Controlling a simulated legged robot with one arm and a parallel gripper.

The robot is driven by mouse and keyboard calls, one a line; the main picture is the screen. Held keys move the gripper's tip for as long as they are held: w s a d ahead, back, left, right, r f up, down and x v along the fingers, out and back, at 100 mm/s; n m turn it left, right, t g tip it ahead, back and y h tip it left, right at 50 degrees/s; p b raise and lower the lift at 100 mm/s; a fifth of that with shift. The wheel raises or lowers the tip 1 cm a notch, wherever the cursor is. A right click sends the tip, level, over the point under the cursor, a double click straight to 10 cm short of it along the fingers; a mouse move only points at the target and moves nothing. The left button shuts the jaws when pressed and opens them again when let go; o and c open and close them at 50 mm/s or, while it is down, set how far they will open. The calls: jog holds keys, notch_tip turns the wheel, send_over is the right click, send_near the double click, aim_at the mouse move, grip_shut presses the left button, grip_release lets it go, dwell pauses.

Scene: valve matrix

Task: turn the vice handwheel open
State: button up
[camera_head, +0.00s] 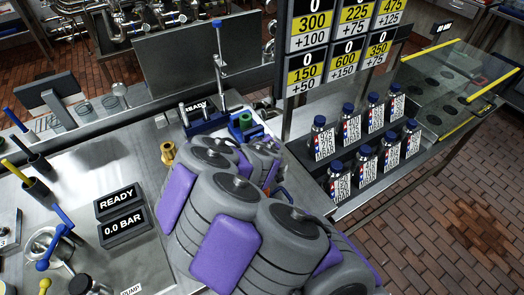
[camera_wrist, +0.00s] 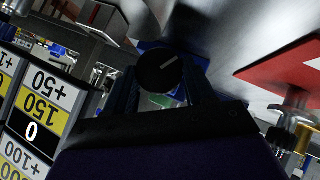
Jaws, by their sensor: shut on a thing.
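The blue vice (camera_head: 243,126) stands on the steel bench in the head view, with a green piece in its top. In the wrist view a round black handwheel (camera_wrist: 161,72) with a pale line across its face sits between the two dark fingers of my gripper (camera_wrist: 163,88). My gripper is shut on this handwheel. Blue vice body (camera_wrist: 176,47) shows behind the handwheel, and a bit of green shows below it between the fingers. In the head view my grey and purple arm hides the gripper and the handwheel.
A blue stand (camera_head: 204,122) with a READY display is left of the vice, and a brass fitting (camera_head: 168,153) is nearer. Score boards (camera_head: 330,45) hang behind. Several labelled bottles (camera_head: 340,183) stand on a rack at right. READY and 0.0 BAR displays (camera_head: 122,214) are at left.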

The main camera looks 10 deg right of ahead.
jog(key=shift+a, duration=0.1)
dwell(0.5)
jog(key=o, duration=0.8)
jog(key=shift+a, duration=0.1)
